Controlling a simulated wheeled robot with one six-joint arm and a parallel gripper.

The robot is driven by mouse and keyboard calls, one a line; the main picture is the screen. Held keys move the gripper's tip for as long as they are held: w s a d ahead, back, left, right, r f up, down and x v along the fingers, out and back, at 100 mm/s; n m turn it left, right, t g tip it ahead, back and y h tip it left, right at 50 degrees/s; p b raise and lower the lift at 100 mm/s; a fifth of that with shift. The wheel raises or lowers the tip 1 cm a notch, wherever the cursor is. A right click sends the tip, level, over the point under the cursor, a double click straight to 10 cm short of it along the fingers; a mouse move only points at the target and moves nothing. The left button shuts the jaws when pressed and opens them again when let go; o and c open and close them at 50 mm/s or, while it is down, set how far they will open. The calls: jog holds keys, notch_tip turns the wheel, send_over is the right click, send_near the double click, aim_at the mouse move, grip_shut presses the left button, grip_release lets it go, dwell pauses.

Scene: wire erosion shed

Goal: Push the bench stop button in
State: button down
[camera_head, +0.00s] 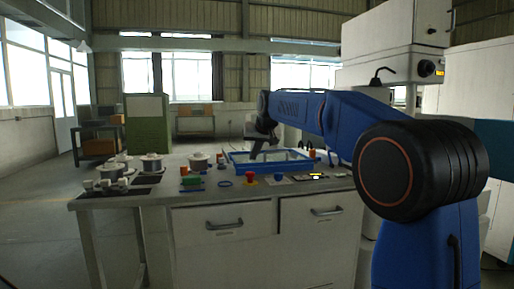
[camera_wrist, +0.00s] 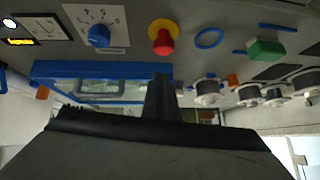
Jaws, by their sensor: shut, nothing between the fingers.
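The bench stop button is a red mushroom head on a yellow base. It stands near the bench's front edge in the head view (camera_head: 250,175), and in the wrist view its red head (camera_wrist: 164,43) shows at the upper middle. My gripper (camera_head: 256,154) is over the blue tray in the head view, behind the button and apart from it. In the wrist view my gripper's fingers (camera_wrist: 161,92) are together, with nothing between them, below the button in the picture.
A blue-rimmed tray (camera_head: 238,164) lies behind the button. A blue knob on a dial plate (camera_wrist: 99,35), a blue ring (camera_wrist: 209,38) and a green block (camera_wrist: 265,49) lie beside it. Several wire spools (camera_head: 152,163) stand to the left on the bench.

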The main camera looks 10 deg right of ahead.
aim_at(253, 174)
jog(key=f, duration=0.4)
jog(key=shift+w+a+f, duration=0.1)
jog(key=shift+w+a, duration=0.15)
jog(key=shift+f, duration=0.3)
